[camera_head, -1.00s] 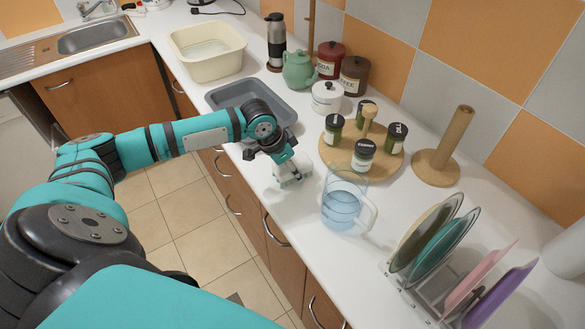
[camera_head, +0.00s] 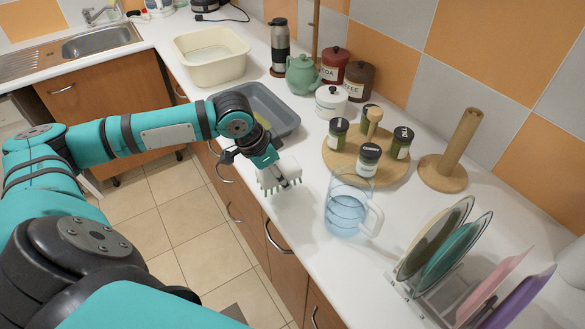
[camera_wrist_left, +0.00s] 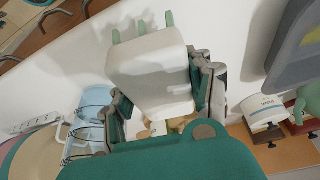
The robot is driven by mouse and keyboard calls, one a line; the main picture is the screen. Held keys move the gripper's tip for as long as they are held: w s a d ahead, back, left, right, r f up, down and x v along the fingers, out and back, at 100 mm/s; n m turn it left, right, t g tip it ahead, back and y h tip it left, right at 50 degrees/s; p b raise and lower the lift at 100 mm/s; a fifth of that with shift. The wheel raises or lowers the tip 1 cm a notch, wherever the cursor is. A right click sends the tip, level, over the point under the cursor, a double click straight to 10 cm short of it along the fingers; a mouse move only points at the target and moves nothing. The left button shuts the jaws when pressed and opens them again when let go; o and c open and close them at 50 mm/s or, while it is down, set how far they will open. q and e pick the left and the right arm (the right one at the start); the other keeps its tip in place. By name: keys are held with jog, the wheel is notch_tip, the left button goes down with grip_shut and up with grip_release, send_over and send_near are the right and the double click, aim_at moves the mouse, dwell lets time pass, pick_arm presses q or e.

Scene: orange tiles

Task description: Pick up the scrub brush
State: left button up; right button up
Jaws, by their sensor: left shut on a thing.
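The scrub brush (camera_head: 274,174) has a white body and green bristles. It is in the grasp of my left gripper (camera_head: 283,179), near the front edge of the white counter. The brush looks tilted and raised off the counter, with its bristles pointing down in the head view. In the left wrist view the white body of the brush (camera_wrist_left: 150,68) sits between the two fingers (camera_wrist_left: 160,97), with green bristles at its far end. My right gripper is not in view.
A water pitcher (camera_head: 347,210) stands close to the right of the brush. A round wooden spice rack (camera_head: 347,163) is behind it. A grey tray (camera_head: 284,111) lies behind my left wrist. The plate rack (camera_head: 433,300) is at the front right.

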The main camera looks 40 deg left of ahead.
pick_arm(q)
jog(key=s+r+b, duration=0.1)
jog(key=s, duration=0.9)
jog(key=shift+a+b, duration=0.35)
jog(key=shift+a, duration=0.1)
jog(key=shift+w, duration=0.1)
